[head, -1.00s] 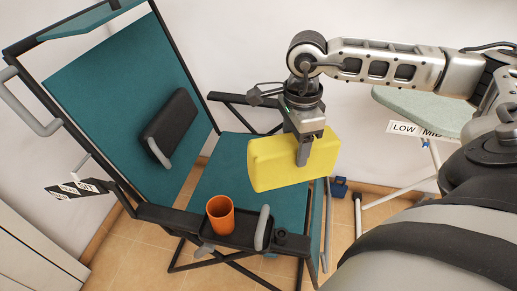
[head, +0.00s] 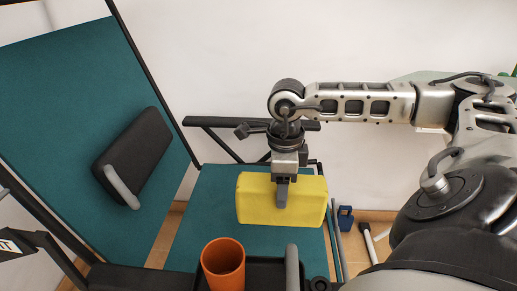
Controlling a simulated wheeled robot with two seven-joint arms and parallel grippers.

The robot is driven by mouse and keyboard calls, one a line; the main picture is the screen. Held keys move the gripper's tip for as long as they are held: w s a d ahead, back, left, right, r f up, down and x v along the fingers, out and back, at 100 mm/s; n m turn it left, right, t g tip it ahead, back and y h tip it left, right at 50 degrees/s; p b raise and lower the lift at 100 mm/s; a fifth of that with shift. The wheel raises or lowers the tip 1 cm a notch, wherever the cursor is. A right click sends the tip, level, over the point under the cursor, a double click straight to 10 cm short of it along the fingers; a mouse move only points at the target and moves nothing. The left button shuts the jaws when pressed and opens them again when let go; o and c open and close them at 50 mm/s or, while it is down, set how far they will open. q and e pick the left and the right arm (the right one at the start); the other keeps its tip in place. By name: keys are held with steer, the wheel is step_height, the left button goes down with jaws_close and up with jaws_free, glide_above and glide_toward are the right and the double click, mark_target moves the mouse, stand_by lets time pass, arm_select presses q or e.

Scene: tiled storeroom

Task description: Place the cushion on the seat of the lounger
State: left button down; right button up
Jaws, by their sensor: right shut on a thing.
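The yellow cushion (head: 305,203) is held by my right gripper (head: 283,190), which is shut on it from above. One finger shows on the cushion's near face; the other is hidden behind it. The cushion appears over the right part of the teal seat (head: 205,215) of the lounger. I cannot tell whether its underside touches the seat. The lounger's teal backrest (head: 60,100) rises at the left. My left gripper is not in view.
An orange cup (head: 223,262) stands in the dark tray (head: 262,272) on the near armrest. A dark pad (head: 133,160) is on the backrest. The far armrest (head: 215,122) runs behind the seat. A blue object (head: 345,217) is beyond the seat's right side.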

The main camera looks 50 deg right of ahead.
steer(key=shift+f, duration=0.7)
steer(key=shift+w+f+b, duration=0.15)
steer(key=shift+w+b, duration=0.1)
steer(key=shift+b, duration=0.05)
steer(key=w+f+b, duration=0.5)
steer(key=w+f, duration=0.8)
steer(key=shift+w+a, duration=0.2)
steer(key=shift+w, duration=0.1)
steer(key=o, duration=1)
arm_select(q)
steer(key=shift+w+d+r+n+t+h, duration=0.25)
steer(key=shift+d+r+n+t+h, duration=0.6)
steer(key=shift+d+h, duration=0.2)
arm_select(e)
steer(key=shift+o, duration=0.2)
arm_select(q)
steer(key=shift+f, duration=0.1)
